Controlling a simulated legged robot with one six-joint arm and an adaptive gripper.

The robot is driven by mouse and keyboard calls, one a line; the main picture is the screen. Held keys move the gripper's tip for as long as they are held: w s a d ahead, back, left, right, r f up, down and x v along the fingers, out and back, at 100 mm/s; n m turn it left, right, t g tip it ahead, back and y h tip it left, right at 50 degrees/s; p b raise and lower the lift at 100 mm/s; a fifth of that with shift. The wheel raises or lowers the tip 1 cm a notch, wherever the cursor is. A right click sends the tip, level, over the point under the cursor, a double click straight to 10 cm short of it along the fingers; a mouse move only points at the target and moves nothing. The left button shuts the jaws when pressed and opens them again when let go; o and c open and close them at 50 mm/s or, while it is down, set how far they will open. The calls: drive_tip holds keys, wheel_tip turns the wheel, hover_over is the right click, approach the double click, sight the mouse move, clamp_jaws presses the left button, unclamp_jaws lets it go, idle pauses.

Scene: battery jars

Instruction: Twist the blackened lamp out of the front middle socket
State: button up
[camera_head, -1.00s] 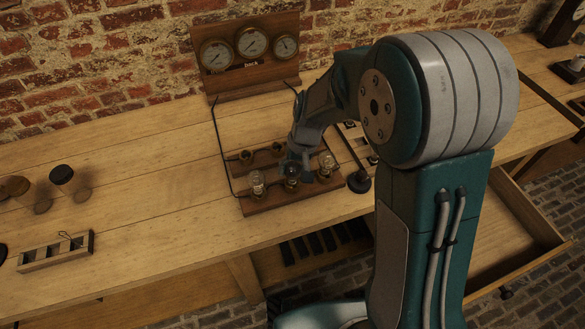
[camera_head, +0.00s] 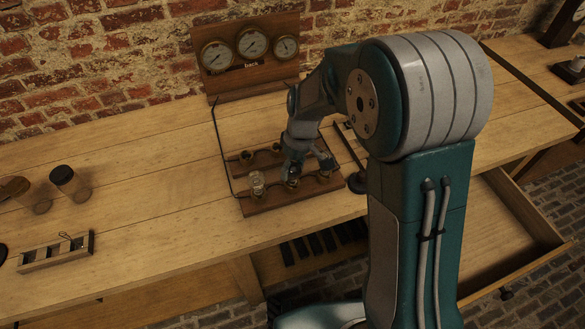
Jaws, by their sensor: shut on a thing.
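The wooden socket board (camera_head: 262,206) lies on the bench with two rows of sockets. My gripper (camera_head: 294,174) points down over the front middle socket, closed around the blackened lamp (camera_head: 292,184). Only a small dark part of this lamp shows below the fingers, and I cannot tell how far it sits in the socket. A clear lamp (camera_head: 257,184) stands upright in the front left socket. The front right socket (camera_head: 325,177) is partly hidden behind part of my gripper, and so is its lamp.
A wooden panel with three gauges (camera_head: 252,47) stands behind the board, with a dark cable running down to it. At the left are dark-lidded jars (camera_head: 70,182) and a small slotted wooden rack (camera_head: 57,252). The bench between is clear. An open drawer (camera_head: 520,225) is at the right.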

drive_tip(key=shift+r, duration=0.1)
drive_tip(key=shift+r, duration=0.5)
drive_tip(key=shift+r, duration=0.35)
drive_tip(key=shift+r, duration=0.25)
drive_tip(key=shift+s+a+v, duration=0.1)
drive_tip(key=shift+a+v, duration=0.05)
drive_tip(key=shift+v, duration=0.65)
drive_tip(key=shift+s+a+v, duration=0.1)
drive_tip(key=shift+s+v, duration=0.05)
drive_tip(key=shift+v, duration=0.7)
drive_tip(key=shift+s+a+v, duration=0.1)
drive_tip(key=shift+a+v, duration=0.05)
drive_tip(key=shift+v, duration=0.65)
drive_tip(key=shift+r, duration=0.1)
